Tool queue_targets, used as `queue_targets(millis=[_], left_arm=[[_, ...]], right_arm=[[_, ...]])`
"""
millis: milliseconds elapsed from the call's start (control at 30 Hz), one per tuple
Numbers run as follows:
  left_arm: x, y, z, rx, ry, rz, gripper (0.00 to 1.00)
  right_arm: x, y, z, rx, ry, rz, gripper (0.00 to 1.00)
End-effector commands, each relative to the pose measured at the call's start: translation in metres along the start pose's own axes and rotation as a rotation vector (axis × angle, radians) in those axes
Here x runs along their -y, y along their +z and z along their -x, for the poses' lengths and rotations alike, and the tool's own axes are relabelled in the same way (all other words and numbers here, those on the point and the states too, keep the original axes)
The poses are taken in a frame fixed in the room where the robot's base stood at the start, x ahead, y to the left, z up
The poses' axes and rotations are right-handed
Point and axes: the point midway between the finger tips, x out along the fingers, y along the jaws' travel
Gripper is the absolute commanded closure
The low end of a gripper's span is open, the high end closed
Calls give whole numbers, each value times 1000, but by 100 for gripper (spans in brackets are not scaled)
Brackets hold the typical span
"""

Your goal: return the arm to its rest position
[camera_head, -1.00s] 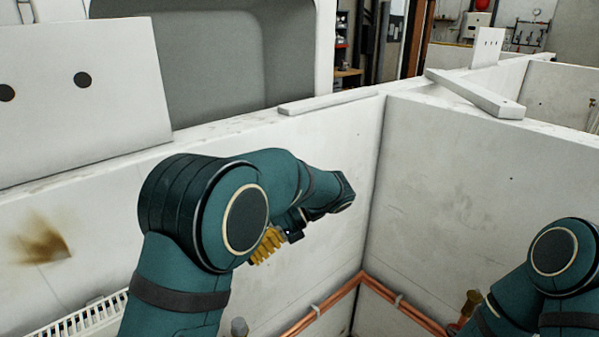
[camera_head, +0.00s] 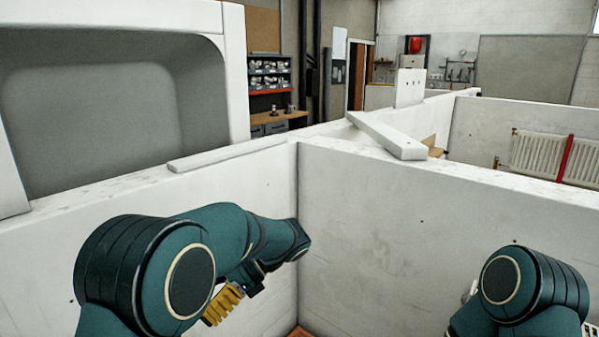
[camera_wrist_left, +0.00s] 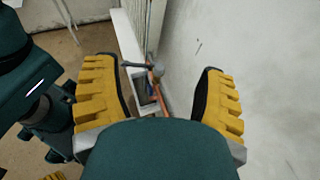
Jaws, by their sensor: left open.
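My left arm (camera_head: 170,270) is bent in front of the white bay wall in the head view. The ridged yellow fingers of my left gripper (camera_head: 222,303) show under the forearm, partly hidden by it. In the left wrist view my left gripper (camera_wrist_left: 160,88) is open, with its two yellow fingers wide apart and nothing held between them. My right arm (camera_head: 530,290) shows only its elbow at the lower right of the head view. A small yellow piece at the lower left edge of the wrist view may belong to my right gripper; its state is unclear.
White bay walls (camera_head: 400,215) meet at a corner ahead, close to my left forearm. A loose white board (camera_head: 385,136) lies on the wall top. A grey valve head (camera_wrist_left: 157,70) shows beyond the fingers. A radiator (camera_head: 540,153) hangs in the far bay.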

Motion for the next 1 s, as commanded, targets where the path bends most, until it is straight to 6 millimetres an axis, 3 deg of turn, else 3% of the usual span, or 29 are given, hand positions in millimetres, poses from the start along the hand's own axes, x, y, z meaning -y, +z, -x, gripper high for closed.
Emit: queue_targets(millis=[33, 267, 400, 600, 800, 1000], left_arm=[[1, -22, -17, -39, 10, -21, 29], [-11, -115, -67, -298, 57, -52, 29], [-35, -181, -96, -501, 141, -31, 29], [-83, -261, -121, -796, 331, 94, 29], [-125, -315, -130, -1036, 559, 319, 29], [-151, -342, -136, -1200, 781, 629, 29]], right_arm=[[-1, 1, -2, 1, 0, 0, 53], [-2, 3, -7, 5, -1, 2, 53], [-4, 4, -10, 7, 0, 2, 53], [-6, 6, -15, 10, 0, 2, 53], [-7, 8, -20, 13, 0, 4, 53], [-9, 9, -25, 16, 0, 4, 53]])
